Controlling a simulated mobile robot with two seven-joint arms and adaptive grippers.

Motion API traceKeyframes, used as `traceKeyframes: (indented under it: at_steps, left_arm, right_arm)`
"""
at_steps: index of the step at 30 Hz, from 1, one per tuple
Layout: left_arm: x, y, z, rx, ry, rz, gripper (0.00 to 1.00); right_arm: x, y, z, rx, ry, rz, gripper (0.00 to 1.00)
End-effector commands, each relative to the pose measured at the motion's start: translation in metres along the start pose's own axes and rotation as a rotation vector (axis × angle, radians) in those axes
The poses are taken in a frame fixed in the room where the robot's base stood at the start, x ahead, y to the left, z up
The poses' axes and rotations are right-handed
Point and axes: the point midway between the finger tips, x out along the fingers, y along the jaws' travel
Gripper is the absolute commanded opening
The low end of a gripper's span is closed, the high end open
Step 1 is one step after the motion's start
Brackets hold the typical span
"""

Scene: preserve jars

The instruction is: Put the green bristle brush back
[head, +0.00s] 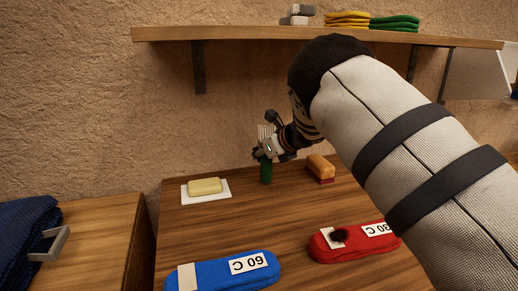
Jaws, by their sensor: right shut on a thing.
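The green bristle brush (266,173) is upright, with its green part pointing down and pale bristles showing above the jaws. My right gripper (264,151) is shut on it near its middle, at the back of the wooden table. The brush's lower end is close to the table top, and I cannot tell whether it touches. My left gripper is not in view.
On the table (240,220) are yellow soap on a white plate (222,194), a tan and red brush-like block (321,168), a blue pad (220,270) and a red pad (345,250) with a dark round spot. A wall shelf (260,33) hangs above. The middle is clear.

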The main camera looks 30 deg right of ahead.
Motion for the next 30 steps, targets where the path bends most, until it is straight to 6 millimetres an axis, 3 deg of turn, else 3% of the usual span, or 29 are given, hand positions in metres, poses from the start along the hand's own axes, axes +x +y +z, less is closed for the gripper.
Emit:
traceKeyframes:
  at_steps: [30]
  left_arm:
    - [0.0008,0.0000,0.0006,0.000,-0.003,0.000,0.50]
  right_arm:
    - [0.0060,0.0006,-0.0081,0.000,-0.001,0.001,0.00]
